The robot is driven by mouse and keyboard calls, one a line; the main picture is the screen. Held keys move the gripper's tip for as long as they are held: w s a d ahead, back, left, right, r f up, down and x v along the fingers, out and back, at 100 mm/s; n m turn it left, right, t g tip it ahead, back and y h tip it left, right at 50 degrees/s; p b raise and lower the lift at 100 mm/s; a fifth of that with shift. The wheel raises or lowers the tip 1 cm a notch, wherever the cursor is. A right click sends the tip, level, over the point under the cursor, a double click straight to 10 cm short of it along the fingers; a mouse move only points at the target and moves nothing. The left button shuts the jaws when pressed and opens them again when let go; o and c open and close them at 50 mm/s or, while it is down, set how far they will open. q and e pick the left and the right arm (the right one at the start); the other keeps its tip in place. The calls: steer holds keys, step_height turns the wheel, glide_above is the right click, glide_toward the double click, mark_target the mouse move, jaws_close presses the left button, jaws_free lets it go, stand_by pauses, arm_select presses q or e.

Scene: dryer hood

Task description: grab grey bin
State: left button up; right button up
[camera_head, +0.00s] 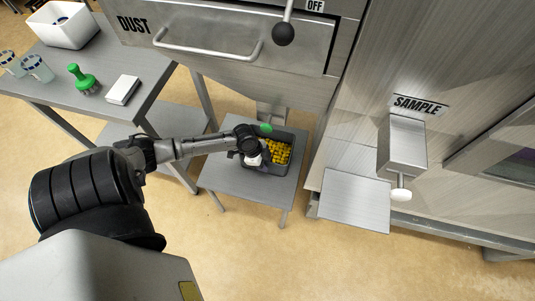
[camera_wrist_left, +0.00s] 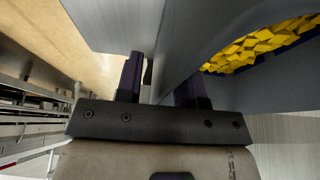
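The grey bin (camera_head: 270,170) stands on a low metal side table below the dust drawer and holds yellow pieces (camera_head: 278,151). My left gripper (camera_head: 256,152) is at the bin's left side, and its arm hides part of that side. In the left wrist view, the two dark fingers (camera_wrist_left: 162,85) are apart. The bin's grey wall (camera_wrist_left: 190,45) runs between them, with the yellow pieces beyond the right finger. Whether either finger touches the wall is hard to tell. My right gripper is in neither view.
The low table (camera_head: 222,180) has bare room left of the bin. The dust drawer (camera_head: 240,40) overhangs behind it. A sample chute (camera_head: 402,145) and metal plate (camera_head: 354,200) are on the right. A side table at left holds a white box (camera_head: 62,27), cups and a green-handled tool (camera_head: 83,80).

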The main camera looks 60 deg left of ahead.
arm_select(q)
steer(key=shift+c, duration=0.2)
jaws_close()
stand_by(1.2)
steer(key=shift+w, duration=0.1)
